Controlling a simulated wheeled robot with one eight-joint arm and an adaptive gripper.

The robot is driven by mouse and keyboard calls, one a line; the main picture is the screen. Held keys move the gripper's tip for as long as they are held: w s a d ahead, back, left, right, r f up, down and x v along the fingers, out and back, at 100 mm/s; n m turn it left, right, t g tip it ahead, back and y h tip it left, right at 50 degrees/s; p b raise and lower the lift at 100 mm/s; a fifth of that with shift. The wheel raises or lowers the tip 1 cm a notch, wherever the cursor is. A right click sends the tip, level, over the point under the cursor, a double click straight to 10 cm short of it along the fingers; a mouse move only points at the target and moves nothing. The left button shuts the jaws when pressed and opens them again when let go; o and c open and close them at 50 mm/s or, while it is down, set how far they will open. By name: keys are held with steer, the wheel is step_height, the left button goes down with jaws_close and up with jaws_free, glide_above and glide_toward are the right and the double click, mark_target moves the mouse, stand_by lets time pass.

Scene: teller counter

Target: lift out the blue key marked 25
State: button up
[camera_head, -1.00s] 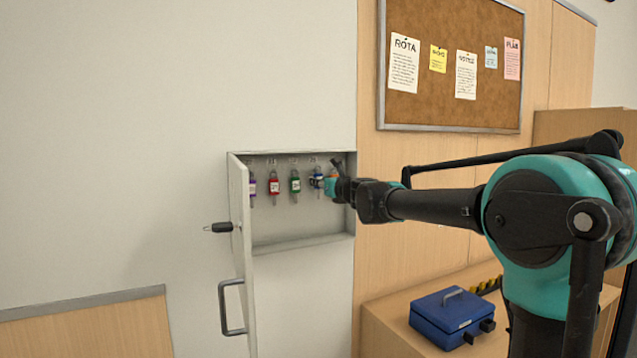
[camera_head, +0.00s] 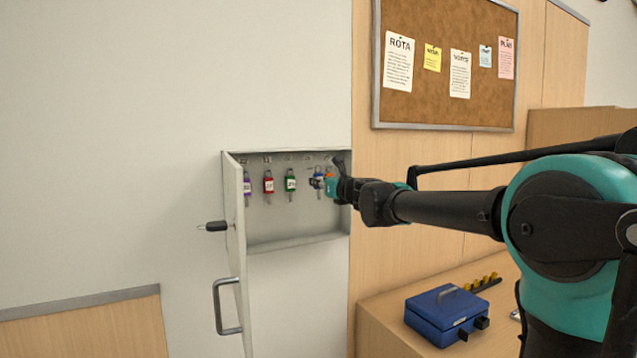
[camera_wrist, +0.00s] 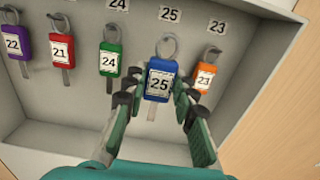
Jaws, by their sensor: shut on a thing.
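The blue key marked 25 (camera_wrist: 158,82) hangs upright in the middle of the wrist view, its ring at the top and its shaft pointing down. My gripper (camera_wrist: 155,88) is shut on its blue tag, one teal-and-black finger on each side. I cannot tell whether the ring touches its hook under the 25 label. In the head view the blue key (camera_head: 318,181) shows small beside my gripper (camera_head: 330,186), inside the open key cabinet (camera_head: 300,242).
The orange key 23 (camera_wrist: 205,77) hangs close to the right finger. The green key 24 (camera_wrist: 109,63), red key 21 (camera_wrist: 61,50) and purple key 22 (camera_wrist: 14,43) hang to the left. The cabinet door (camera_head: 237,250) stands open at left. A blue cash box (camera_head: 446,313) stands below.

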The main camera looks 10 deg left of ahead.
steer(key=shift+v, duration=1.65)
